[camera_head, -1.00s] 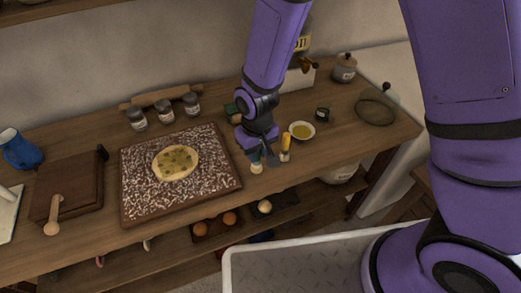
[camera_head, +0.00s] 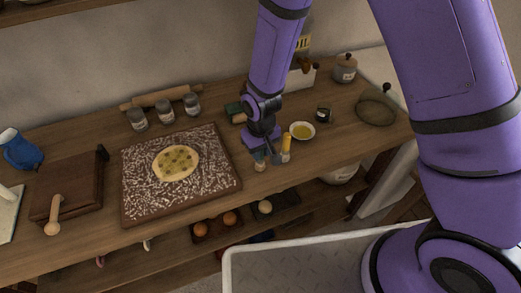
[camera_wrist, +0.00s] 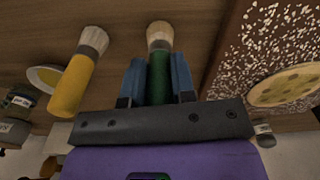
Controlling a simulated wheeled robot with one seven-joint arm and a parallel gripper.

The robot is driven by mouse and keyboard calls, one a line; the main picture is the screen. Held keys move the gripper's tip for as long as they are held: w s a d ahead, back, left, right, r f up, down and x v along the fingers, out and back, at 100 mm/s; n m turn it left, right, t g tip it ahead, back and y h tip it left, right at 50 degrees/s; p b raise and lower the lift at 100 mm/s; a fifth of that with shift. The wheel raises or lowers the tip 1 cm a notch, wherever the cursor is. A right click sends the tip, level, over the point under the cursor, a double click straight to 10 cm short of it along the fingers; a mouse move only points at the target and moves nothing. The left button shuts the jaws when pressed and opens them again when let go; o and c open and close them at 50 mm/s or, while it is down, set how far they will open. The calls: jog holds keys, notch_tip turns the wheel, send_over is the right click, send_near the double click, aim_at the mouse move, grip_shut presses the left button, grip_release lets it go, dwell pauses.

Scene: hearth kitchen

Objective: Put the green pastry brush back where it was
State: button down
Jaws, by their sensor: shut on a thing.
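My gripper (camera_wrist: 158,85) is shut on the green pastry brush (camera_wrist: 159,72), with its blue fingers on either side of the green handle. The pale bristles (camera_wrist: 159,36) point away from the gripper in the wrist view. In the head view my gripper (camera_head: 264,152) is low over the front of the counter, right of the floured board, and the brush's pale tip (camera_head: 260,166) shows below it. I cannot tell whether the brush touches the counter.
The floured board (camera_head: 133,212) with flat dough (camera_head: 176,162) is close on the left. A bowl of yellow liquid (camera_head: 302,131) sits behind the yellow brush. A green object (camera_head: 234,110) lies behind my gripper.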

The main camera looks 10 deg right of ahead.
jog(key=c, duration=0.9)
grip_release()
jog(key=shift+c, duration=0.2)
notch_tip(320, 180, up, 12)
jog(key=shift+s+r, duration=0.1)
jog(key=shift+d, duration=0.1)
jog(key=s+d+r+m+t, duration=0.2)
jog(key=s+d+r, duration=0.1)
jog(key=d+r, duration=1.25)
jog(key=s+d+r+m+t, duration=0.1)
jog(key=s+d+r, duration=0.3)
jog(key=s, duration=0.3)
jog(key=s+d+r+m+t, duration=0.2)
jog(key=s+d+r, duration=0.2)
jog(key=s+r, duration=0.3)
jog(key=shift+s+d+r, duration=0.2)
jog(key=shift+s+d, duration=0.2)
jog(key=shift+s, duration=0.2)
